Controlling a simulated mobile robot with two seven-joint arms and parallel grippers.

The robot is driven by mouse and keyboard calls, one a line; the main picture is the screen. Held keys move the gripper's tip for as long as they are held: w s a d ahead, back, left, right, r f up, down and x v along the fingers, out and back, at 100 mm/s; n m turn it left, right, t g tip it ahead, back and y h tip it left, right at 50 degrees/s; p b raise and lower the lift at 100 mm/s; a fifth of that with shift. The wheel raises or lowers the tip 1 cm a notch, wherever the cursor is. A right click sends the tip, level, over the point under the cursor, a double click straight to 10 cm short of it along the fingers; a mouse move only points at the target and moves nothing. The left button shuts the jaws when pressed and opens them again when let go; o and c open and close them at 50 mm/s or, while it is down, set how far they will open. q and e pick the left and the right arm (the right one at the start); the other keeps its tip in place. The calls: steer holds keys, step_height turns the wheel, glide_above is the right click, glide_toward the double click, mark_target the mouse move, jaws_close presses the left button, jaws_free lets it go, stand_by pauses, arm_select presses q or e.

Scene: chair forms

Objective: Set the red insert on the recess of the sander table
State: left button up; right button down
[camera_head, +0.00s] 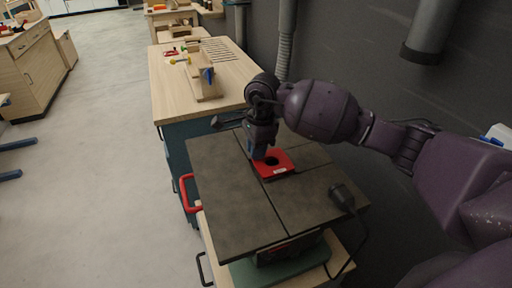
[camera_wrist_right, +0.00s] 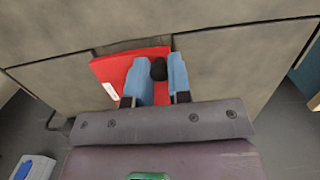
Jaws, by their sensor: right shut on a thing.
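The red insert (camera_head: 284,168) is a flat red plate with a dark round hole and a small white label. It is over the middle of the dark grey sander table (camera_head: 225,210), close to its top. My right gripper (camera_head: 262,155) is shut on its edge; the insert also shows in the right wrist view (camera_wrist_right: 108,70). A dark strip of the recess (camera_wrist_right: 130,46) shows along the insert's far edge. Whether the insert touches the table is unclear. My left gripper is out of view.
A black plug-like object (camera_head: 342,198) with a cable is at the table's right side. A red handle (camera_head: 188,194) sticks out at the left. Behind is a wooden bench (camera_head: 170,90) with tools. A dark wall is on the right; open floor is left.

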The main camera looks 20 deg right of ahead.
steer(key=shift+f, duration=0.55)
steer(key=shift+f+b, duration=0.4)
steer(key=shift+b, duration=0.1)
steer(key=c, duration=1)
jaws_free()
steer(key=shift+r, duration=0.4)
steer(key=r, duration=0.6)
steer(key=d+r, duration=0.1)
steer(key=r, duration=0.3)
